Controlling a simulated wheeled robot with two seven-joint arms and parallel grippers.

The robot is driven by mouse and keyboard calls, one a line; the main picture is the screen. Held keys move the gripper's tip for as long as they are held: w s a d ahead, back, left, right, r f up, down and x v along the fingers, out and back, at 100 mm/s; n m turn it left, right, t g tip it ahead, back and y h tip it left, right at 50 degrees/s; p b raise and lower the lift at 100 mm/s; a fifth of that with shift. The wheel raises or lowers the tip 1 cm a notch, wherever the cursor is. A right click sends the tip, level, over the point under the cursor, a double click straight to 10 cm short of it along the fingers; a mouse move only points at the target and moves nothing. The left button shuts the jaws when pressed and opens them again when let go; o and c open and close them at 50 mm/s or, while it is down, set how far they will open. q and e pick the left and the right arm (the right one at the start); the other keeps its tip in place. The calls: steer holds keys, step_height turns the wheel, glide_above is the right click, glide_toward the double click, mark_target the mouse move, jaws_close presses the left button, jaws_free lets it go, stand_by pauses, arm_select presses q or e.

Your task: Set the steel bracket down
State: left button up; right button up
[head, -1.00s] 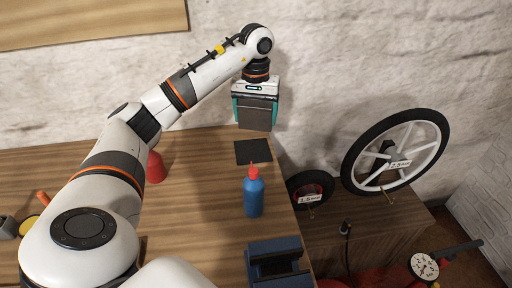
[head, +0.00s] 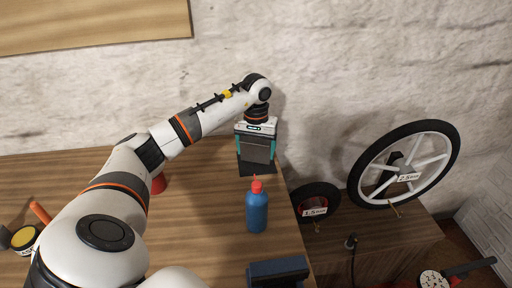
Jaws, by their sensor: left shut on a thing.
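The steel bracket (head: 256,152) shows as a grey plate between the teal fingers of my left gripper (head: 256,148). My left gripper is shut on it and points down at the far right part of the wooden table. A dark square mat (head: 250,170) lies directly below the bracket and is mostly hidden by it. I cannot tell whether the bracket's lower edge touches the mat. My right gripper is not in view.
A blue bottle with a red cap (head: 257,208) stands on the table in front of the mat. A dark blue block-like object (head: 278,272) is nearer. A red object (head: 158,183) is partly behind my left arm. Wheels (head: 403,165) stand on a cabinet right of the table.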

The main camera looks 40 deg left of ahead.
arm_select(q)
steer(key=shift+f, duration=0.2)
steer(key=o, duration=1.2)
step_height(320, 180, up, 12)
steer(key=shift+r+b, duration=0.2)
steer(key=shift+b, duration=0.1)
